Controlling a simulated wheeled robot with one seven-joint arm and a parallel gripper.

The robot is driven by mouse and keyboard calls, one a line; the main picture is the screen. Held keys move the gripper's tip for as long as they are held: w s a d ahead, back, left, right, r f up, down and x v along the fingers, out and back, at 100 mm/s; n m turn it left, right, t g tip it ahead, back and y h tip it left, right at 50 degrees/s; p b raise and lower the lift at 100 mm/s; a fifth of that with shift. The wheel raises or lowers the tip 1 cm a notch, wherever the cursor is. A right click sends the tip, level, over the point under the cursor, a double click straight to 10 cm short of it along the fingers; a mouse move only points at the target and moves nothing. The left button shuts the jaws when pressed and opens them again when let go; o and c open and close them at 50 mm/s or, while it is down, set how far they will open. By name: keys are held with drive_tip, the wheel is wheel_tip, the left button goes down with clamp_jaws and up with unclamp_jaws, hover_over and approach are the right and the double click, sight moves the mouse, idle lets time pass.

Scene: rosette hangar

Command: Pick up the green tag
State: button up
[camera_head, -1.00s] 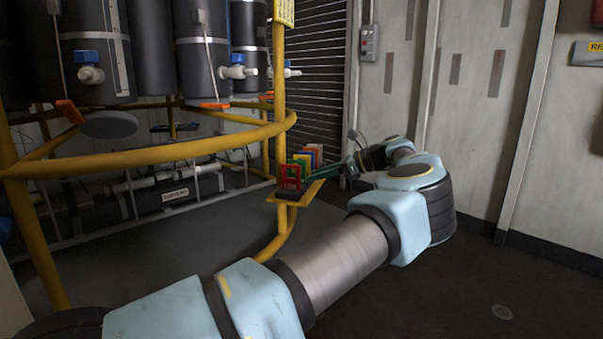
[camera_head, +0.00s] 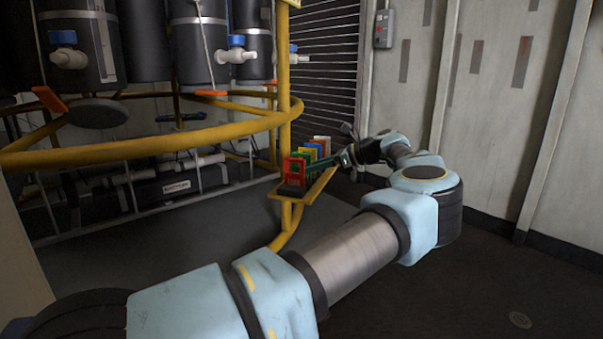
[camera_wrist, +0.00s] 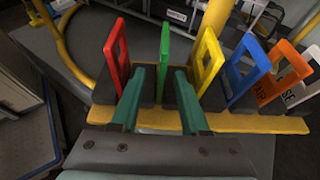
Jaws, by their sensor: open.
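The green tag (camera_wrist: 163,58) stands upright in a slot of the rack, between the red tag (camera_wrist: 116,58) and the yellow tag (camera_wrist: 208,60). In the head view the green tag is mostly hidden behind the red tag (camera_head: 294,171). My gripper (camera_wrist: 160,84) is open, with one teal finger on each side of the green tag's lower part. I see gaps between the fingers and the tag, so it is not clamped. In the head view my gripper (camera_head: 328,163) reaches the rack from the right.
The yellow-edged rack (camera_wrist: 240,123) also holds a blue tag (camera_wrist: 244,72), an orange tag (camera_wrist: 283,62) and a pale tag at the far end. Neighbouring tags stand close outside both fingers. A yellow rail (camera_head: 150,146) runs left of the rack. Open floor lies at the front right.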

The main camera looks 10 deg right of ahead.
sight(295, 169)
drive_tip(key=b+x, duration=0.1)
drive_tip(key=x, duration=0.3)
drive_tip(key=shift+w+a+f, duration=0.1)
drive_tip(key=shift+w+f, duration=0.1)
clamp_jaws()
idle(0.4)
